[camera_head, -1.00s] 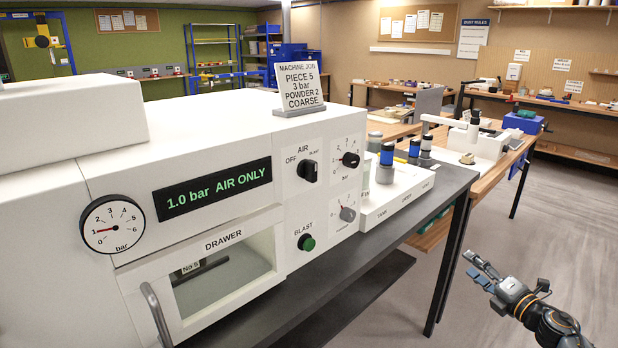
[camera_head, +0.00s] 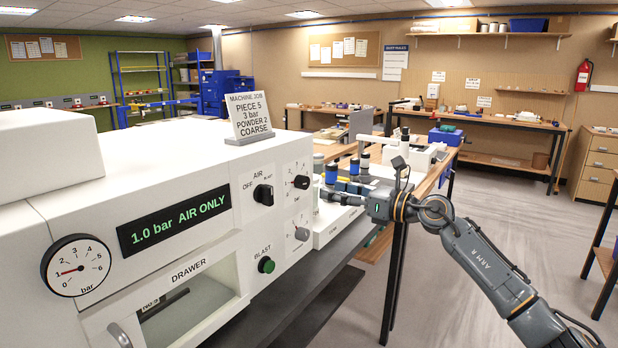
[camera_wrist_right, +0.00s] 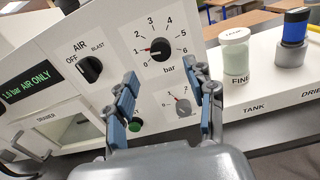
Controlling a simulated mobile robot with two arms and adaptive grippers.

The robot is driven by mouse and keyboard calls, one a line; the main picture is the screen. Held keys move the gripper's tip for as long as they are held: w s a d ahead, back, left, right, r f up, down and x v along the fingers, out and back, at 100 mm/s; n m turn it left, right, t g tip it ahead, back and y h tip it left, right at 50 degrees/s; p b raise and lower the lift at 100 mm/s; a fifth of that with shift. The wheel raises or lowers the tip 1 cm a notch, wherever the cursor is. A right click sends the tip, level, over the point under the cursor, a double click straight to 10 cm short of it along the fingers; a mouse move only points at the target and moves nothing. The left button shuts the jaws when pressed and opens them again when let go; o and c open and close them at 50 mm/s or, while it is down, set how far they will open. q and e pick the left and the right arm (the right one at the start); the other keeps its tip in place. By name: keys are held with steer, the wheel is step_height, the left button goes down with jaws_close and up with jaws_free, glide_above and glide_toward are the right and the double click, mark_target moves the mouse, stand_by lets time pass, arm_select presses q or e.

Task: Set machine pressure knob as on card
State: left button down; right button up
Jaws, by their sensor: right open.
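The black pressure knob (camera_head: 301,182) is on the white machine's front panel. In the right wrist view the knob (camera_wrist_right: 160,47) sits in a 0 to 6 bar scale with its pointer near 1. The card (camera_head: 250,116) on top reads piece 5, 3 bar, powder 2, coarse. The display (camera_head: 172,228) reads 1.0 bar AIR ONLY, and the round gauge (camera_head: 76,266) needle is near 1. My right gripper (camera_head: 330,195) is open and empty, its fingers facing the panel, apart from the knob. In the wrist view the knob appears beyond and between the fingertips (camera_wrist_right: 160,80). My left gripper is out of view.
The black air knob (camera_head: 263,195) is left of the pressure knob. A grey knob (camera_head: 302,233) is below it, and the green blast button (camera_head: 266,265) is lower left. Jars, including a pale fine-powder jar (camera_wrist_right: 235,56), stand right of the panel.

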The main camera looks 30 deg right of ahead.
mark_target(306, 184)
steer(key=p+x, duration=0.2)
steer(key=x, duration=0.5)
steer(key=shift+w+d+p, duration=0.1)
steer(key=shift+p, duration=0.25)
steer(key=shift+w, duration=0.35)
jaws_close()
